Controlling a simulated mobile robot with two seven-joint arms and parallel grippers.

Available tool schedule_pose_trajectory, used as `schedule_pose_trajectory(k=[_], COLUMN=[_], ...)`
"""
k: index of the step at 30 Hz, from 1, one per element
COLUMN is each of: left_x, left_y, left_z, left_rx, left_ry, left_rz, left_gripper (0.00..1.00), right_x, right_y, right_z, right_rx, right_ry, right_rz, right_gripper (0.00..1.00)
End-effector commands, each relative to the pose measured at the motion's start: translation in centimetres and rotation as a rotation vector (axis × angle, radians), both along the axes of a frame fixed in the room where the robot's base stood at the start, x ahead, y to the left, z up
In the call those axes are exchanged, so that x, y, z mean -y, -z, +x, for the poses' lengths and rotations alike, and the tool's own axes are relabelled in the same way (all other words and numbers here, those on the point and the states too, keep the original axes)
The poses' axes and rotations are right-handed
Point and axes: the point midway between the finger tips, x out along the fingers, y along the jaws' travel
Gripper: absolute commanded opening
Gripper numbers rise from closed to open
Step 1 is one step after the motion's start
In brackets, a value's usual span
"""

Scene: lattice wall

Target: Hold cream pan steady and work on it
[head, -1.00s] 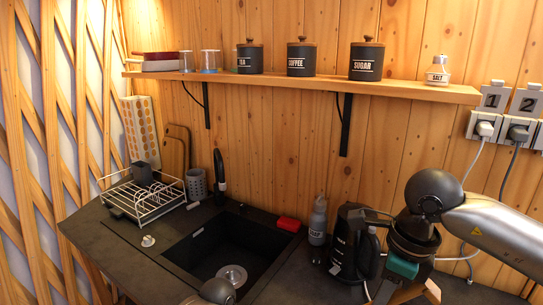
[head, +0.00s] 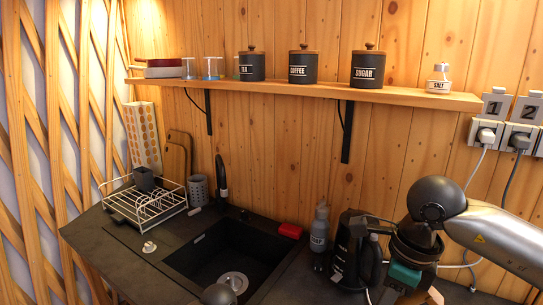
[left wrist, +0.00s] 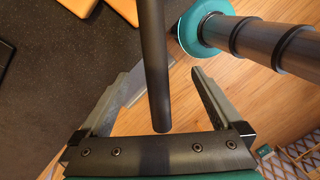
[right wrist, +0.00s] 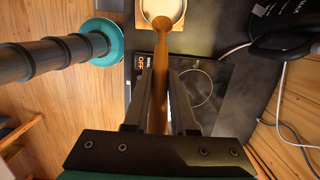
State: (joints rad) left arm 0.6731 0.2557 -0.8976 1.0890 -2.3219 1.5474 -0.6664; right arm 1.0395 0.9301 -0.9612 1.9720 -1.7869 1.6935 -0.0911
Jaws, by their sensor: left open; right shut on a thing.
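The cream pan (right wrist: 151,9) shows at the top edge of the right wrist view, pale, round and cut off. My right gripper (right wrist: 160,85) is shut on this handle. A dark, slim rod-like handle (left wrist: 155,70) hangs into the left wrist view from the top; its far end is out of frame. My left gripper (left wrist: 160,80) is open, with one finger on each side of this rod and a gap between. The pan is not clearly visible in the head view.
A dark hob (right wrist: 203,90) with an OFF label lies under my right gripper. Cables (right wrist: 279,80) and a black kettle (head: 352,250) stand close by. A sink (head: 225,255), dish rack (head: 145,203) and soap bottle (head: 320,228) are further left. A shelf (head: 300,87) holds canisters.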

Motion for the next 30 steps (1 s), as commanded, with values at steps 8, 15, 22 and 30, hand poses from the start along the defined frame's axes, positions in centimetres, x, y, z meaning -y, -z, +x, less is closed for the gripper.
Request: schedule_pose_trajectory(k=[8, 15, 22, 30], left_x=[-0.1, -0.2, -0.2, -0.3], left_y=[-1.6, -2.8, -3.9, -5.2], left_z=[0.2, 0.5, 0.6, 0.8], left_rx=[0.000, 0.001, 0.000, 0.001], left_ry=[0.000, -0.001, -0.001, 0.000], left_rz=[0.000, 0.001, 0.000, 0.000], left_gripper=[1.00, 1.00, 1.00, 1.00], right_x=[0.0, 0.0, 0.0, 0.0], right_y=[-1.1, -1.9, -2.6, -3.5], right_z=[0.0, 0.0, 0.0, 0.0], right_rx=[0.000, 0.000, 0.000, 0.000], right_ry=[0.000, 0.000, 0.000, 0.000], right_rz=[0.000, 0.000, 0.000, 0.000], right_gripper=[0.00, 0.00, 0.00, 0.00])
